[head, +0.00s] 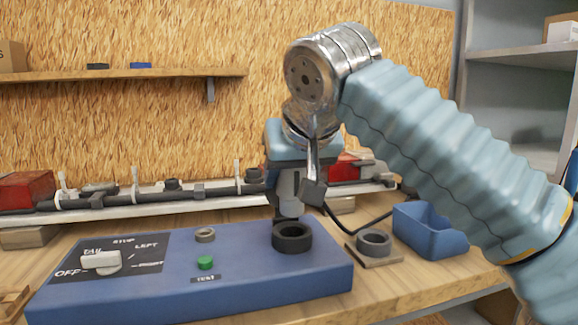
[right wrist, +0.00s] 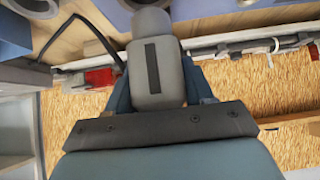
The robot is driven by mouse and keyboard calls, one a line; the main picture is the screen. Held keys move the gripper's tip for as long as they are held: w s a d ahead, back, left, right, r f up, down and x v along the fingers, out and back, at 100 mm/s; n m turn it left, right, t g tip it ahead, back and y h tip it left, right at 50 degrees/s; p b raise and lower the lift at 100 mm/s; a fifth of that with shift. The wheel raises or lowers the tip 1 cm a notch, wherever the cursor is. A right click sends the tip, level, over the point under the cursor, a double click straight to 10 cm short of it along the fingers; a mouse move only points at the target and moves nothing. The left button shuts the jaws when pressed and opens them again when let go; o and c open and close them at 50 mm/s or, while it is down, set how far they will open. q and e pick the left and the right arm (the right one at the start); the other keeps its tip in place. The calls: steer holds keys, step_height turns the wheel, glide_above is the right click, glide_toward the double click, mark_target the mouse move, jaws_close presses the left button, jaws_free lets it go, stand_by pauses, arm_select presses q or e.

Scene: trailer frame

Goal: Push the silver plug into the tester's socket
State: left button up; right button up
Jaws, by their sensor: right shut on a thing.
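My right gripper (head: 289,192) points down at the back of the blue tester (head: 180,303) and is shut on the silver plug (head: 287,186). In the right wrist view the plug (right wrist: 153,72) is a grey rounded body with a dark slot, between the blue fingers. The black round socket (head: 292,237) is on the tester's right part. The plug's dark lower end shows just above the socket's far rim; I cannot tell whether it is over or behind the opening. My left gripper is not in view.
The tester carries a white knob (head: 101,262), a green button (head: 205,263) and a small grey ring (head: 205,234). A second ring (head: 373,242) on a wooden block and a blue bin (head: 430,230) stand to the right. A black cable (head: 352,226) loops nearby. The trailer rail (head: 130,205) runs behind.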

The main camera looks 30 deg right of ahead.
mark_target(290, 198)
steer(key=shift+f, duration=0.7)
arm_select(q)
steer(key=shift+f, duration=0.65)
arm_select(e)
steer(key=shift+r, duration=0.1)
arm_select(q)
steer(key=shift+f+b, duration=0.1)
steer(key=shift+b, duration=0.2)
arm_select(e)
steer(key=shift+f, duration=0.3)
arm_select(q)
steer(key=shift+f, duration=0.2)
arm_select(e)
steer(key=shift+f, duration=0.15)
arm_select(q)
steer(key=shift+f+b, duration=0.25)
steer(key=shift+b, duration=0.15)
arm_select(e)
steer(key=shift+f, duration=0.4)
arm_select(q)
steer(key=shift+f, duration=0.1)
arm_select(e)
steer(key=shift+f, duration=0.2)
arm_select(q)
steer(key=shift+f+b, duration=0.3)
steer(key=shift+b, duration=0.15)
arm_select(e)
steer(key=shift+f, duration=0.4)
